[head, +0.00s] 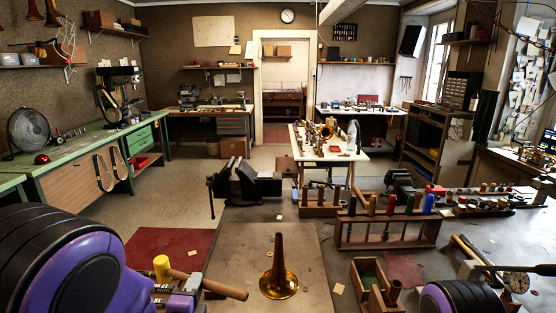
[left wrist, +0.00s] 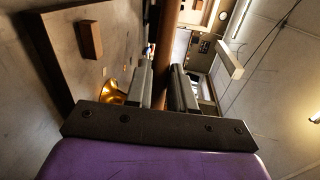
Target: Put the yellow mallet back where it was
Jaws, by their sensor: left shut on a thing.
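The yellow mallet has a yellow head (head: 162,268) and a brown wooden handle (head: 228,290), at the lower left of the head view. My left gripper (head: 188,286) is shut on the handle, with the head on the left and the handle end sticking out to the right. In the left wrist view the brown handle (left wrist: 166,42) runs between the two grey fingers (left wrist: 162,88). The mallet head does not show there. I cannot tell from these views how high the mallet is above the bench.
A brass bell (head: 279,276) stands on a mat (head: 310,240) just right of the mallet. A wooden rack (head: 388,246) with coloured handles, another rack (head: 320,210) and a small wooden box (head: 372,290) stand further right. A black vise (head: 243,187) is at the bench's far edge.

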